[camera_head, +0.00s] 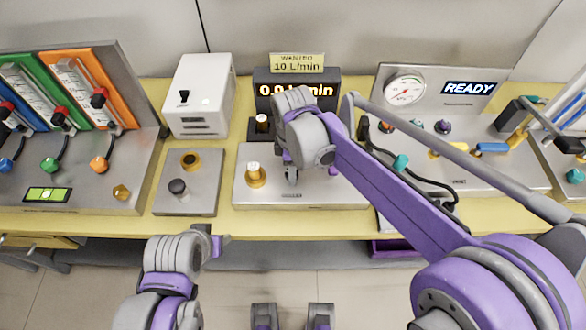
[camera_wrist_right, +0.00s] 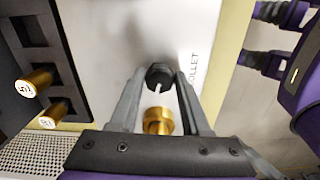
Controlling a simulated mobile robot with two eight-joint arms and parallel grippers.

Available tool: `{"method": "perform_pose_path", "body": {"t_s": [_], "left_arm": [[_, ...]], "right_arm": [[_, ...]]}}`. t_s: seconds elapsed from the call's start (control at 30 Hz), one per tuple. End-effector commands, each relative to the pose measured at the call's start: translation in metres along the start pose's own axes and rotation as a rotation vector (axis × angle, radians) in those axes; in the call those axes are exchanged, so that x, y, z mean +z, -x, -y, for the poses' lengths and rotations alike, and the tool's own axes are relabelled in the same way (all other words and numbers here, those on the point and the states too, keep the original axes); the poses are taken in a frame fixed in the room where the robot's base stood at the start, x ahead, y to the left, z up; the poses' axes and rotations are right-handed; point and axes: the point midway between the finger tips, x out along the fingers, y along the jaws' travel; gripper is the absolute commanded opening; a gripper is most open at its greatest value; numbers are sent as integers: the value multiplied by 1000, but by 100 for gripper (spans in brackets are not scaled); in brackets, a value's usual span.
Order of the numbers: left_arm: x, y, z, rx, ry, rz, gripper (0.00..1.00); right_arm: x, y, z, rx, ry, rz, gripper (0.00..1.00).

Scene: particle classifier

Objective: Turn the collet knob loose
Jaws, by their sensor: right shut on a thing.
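The collet knob (camera_wrist_right: 159,75) shows in the right wrist view as a dark, many-sided knob with a pale slot or pin on its near side. The printed word COLLET is beside it. My right gripper (camera_wrist_right: 160,82) is shut on the knob, one finger on each side. In the head view my right gripper (camera_head: 292,176) is over the grey collet panel (camera_head: 330,190) and hides the knob. A brass fitting (camera_wrist_right: 158,121) stands close by, and in the head view this fitting (camera_head: 255,175) is just left of the gripper. My left arm (camera_head: 178,258) is low at the front; its fingers are not clear.
A black rack with labelled brass pieces (camera_wrist_right: 38,80) is beside the collet panel. A display (camera_head: 297,86) stands behind. A gauge panel with cables (camera_head: 405,88) is at right, flowmeters (camera_head: 75,85) at left. A small plate (camera_head: 203,195) holds a brass and a dark knob.

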Motion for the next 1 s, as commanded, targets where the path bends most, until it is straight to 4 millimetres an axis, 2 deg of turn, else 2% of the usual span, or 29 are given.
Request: {"method": "perform_pose_path", "body": {"t_s": [0.33, 0.87, 0.9, 1.0], "left_arm": [[0, -1, 0, 0, 0, 0, 50], [0, -1, 0, 0, 0, 0, 50], [0, -1, 0, 0, 0, 0, 50], [0, -1, 0, 0, 0, 0, 50]], "right_arm": [[0, 1, -1, 1, 133, 0, 0], [0, 1, -1, 1, 154, 0, 0], [0, 1, -1, 1, 154, 0, 52], [0, 0, -1, 1, 153, 0, 70]]}}
